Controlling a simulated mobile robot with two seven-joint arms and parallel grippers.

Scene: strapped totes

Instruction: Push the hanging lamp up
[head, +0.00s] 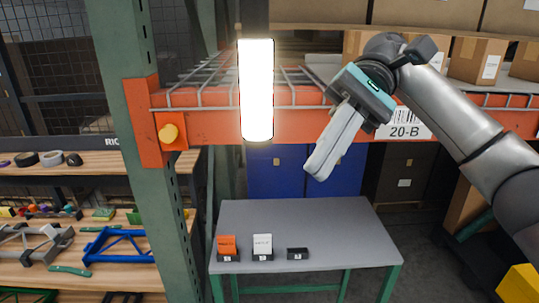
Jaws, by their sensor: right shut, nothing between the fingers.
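The hanging lamp (256,90) is a bright white upright tube with a dark upper part that runs out of the top of the picture. It hangs in front of the orange shelf beam. My right gripper (318,172) is to the right of the lamp, its pale fingers shut together and pointing down and to the left. The fingertips are lower than the lamp's bottom end and apart from it. Nothing is held. My left gripper is not in view.
Below is a grey table (330,235) with small card holders. Cardboard boxes (478,60) sit on the shelf.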

